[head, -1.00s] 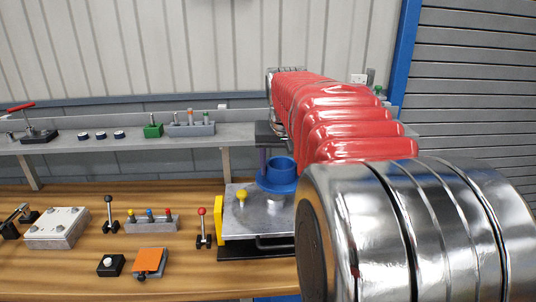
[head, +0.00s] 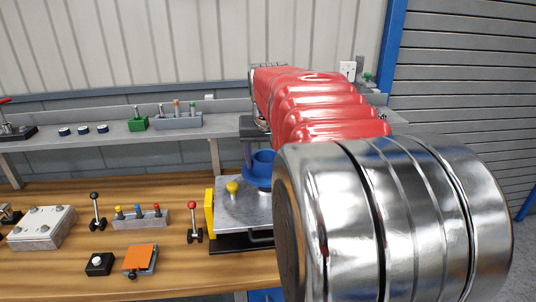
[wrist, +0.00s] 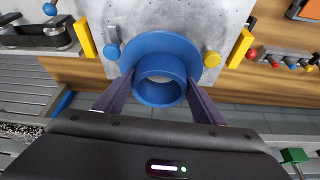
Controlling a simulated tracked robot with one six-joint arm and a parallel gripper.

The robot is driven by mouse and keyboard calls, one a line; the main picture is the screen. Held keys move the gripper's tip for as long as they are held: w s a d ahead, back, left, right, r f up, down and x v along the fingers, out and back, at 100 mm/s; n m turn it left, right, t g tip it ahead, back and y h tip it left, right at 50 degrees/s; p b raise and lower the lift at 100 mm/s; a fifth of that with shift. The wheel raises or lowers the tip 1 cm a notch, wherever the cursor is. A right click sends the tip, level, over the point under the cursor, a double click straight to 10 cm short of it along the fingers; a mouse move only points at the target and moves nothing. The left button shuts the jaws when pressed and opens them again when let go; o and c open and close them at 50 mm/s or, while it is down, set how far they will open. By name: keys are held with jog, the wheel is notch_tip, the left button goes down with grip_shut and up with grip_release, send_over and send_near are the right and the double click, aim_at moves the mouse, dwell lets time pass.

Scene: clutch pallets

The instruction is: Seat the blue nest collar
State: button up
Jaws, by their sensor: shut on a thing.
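The blue nest collar (head: 262,166) is a ring with a wide flange and a raised, open hub. In the wrist view, my gripper (wrist: 160,92) has its two dark purple fingers on either side of the collar's hub (wrist: 160,68), closed on it. The flange lies against or just above the grey metal plate (wrist: 165,15); I cannot tell if they touch. In the head view, the collar is at the rear of the plate (head: 240,211), and my arm hides the plate's right part. What lies under the collar is hidden.
A yellow knob (head: 232,188) stands on the plate, with a yellow block (head: 209,212) at its left edge. A red-knobbed lever (head: 193,220) and a grey block with coloured pegs (head: 141,218) stand to the left. A shelf (head: 110,140) runs behind.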

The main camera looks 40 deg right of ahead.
aim_at(267, 189)
jog(key=shift+s+f, duration=0.1)
jog(key=shift+f, duration=1.45)
jog(key=shift+a+f, duration=0.1)
jog(key=shift+f, duration=2.25)
dwell(1.5)
dwell(0.3)
jog(key=o, duration=1.7)
jog(key=shift+r, duration=3.5)
